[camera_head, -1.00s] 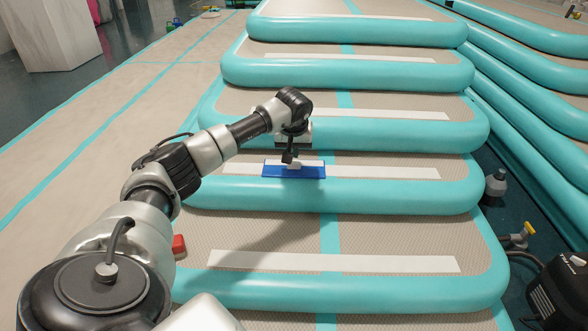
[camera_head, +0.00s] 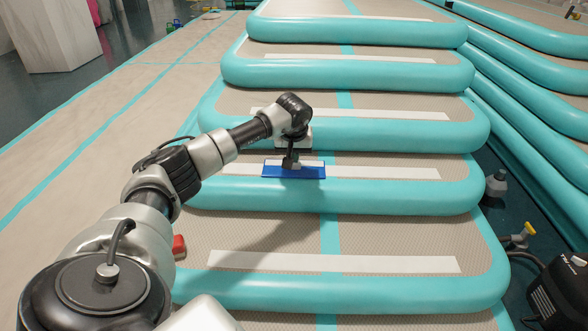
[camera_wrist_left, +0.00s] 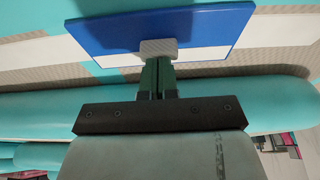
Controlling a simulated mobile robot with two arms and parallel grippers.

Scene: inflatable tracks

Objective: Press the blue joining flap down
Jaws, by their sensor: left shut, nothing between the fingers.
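The blue joining flap (camera_head: 312,172) lies across the front of a white strip, near the turquoise rounded edge of one inflatable track. My left gripper (camera_head: 290,163) is shut and empty, pointing down over the middle of the flap. In the left wrist view the flap (camera_wrist_left: 105,30) is a blue panel with a white band along one edge. The closed fingers (camera_wrist_left: 158,80) end at a small pale block (camera_wrist_left: 158,47) over that band. I cannot tell whether the block is part of the fingers or the flap, nor whether the tips press on it. My right gripper is out of view.
Beige tracks with turquoise edges (camera_head: 380,195) are stacked like steps, each with a white strip (camera_head: 330,262). A red block (camera_head: 178,246) is by my left arm. A black pump (camera_head: 560,295) and a grey fitting (camera_head: 496,187) are at the right.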

